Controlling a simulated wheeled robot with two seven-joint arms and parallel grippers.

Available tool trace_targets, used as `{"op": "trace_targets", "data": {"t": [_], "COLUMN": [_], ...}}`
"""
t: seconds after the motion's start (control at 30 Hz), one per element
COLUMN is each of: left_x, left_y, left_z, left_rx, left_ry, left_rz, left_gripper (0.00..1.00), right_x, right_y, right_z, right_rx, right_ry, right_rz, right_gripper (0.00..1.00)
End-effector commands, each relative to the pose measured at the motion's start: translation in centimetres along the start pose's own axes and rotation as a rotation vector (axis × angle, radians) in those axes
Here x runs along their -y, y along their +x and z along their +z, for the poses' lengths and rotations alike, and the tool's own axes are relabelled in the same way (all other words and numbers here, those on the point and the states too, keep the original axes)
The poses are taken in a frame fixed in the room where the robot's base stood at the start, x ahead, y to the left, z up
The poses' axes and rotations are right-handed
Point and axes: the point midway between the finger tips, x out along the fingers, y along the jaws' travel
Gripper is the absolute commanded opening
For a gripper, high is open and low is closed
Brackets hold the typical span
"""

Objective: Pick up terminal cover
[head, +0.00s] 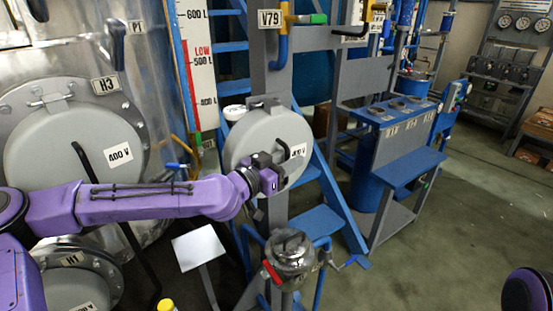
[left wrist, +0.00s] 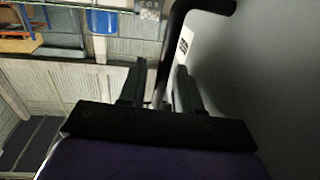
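The terminal cover (head: 250,130) is a round grey lid with a partly hidden 400 V label, mounted upright on a grey post in the middle of the head view. Its grey face (left wrist: 275,85) fills the right of the left wrist view. A black bar handle (left wrist: 168,55) stands out from it. My left gripper (head: 283,163) is in front of the cover at the handle. In the left wrist view its two dark fingers (left wrist: 161,85) stand on either side of the handle, with a gap showing beside the left finger. My right gripper is out of view.
A larger round 400 V lid (head: 65,150) is on the steel tank at left. A small white panel (head: 199,248) and a metal pot with a red handle (head: 291,250) stand below my left arm. A blue console (head: 395,125) is at right; open floor (head: 440,235) lies before it.

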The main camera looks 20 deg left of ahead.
Motion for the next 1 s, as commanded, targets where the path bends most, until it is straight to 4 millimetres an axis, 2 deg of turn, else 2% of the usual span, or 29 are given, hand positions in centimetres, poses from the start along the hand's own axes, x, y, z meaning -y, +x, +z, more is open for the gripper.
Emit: {"op": "trace_targets", "data": {"t": [0.07,0.2,0.5,0.63,0.87,1.0], "left_x": [0.0,0.0,0.0,0.0,-0.5,-1.4], "left_y": [0.0,-0.1,-0.1,0.0,0.4,0.4], "left_z": [0.0,0.0,-0.2,-0.8,-3.8,-6.0], "left_rx": [0.0,0.0,-0.001,-0.002,-0.003,-0.003], "left_ry": [0.0,0.0,0.001,0.001,0.004,0.004], "left_rz": [-0.001,-0.001,-0.001,0.001,0.01,0.027], "left_gripper": [0.33,0.0,0.0,0.0,0.0,0.0], "right_x": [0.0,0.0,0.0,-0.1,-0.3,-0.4], "right_y": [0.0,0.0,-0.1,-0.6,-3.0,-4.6], "right_z": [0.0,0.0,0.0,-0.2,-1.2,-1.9], "right_rx": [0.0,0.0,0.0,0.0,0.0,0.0], "right_ry": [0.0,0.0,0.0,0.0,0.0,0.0], "right_rz": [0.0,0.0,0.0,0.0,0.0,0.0], "right_gripper": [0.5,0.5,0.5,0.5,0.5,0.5]}}
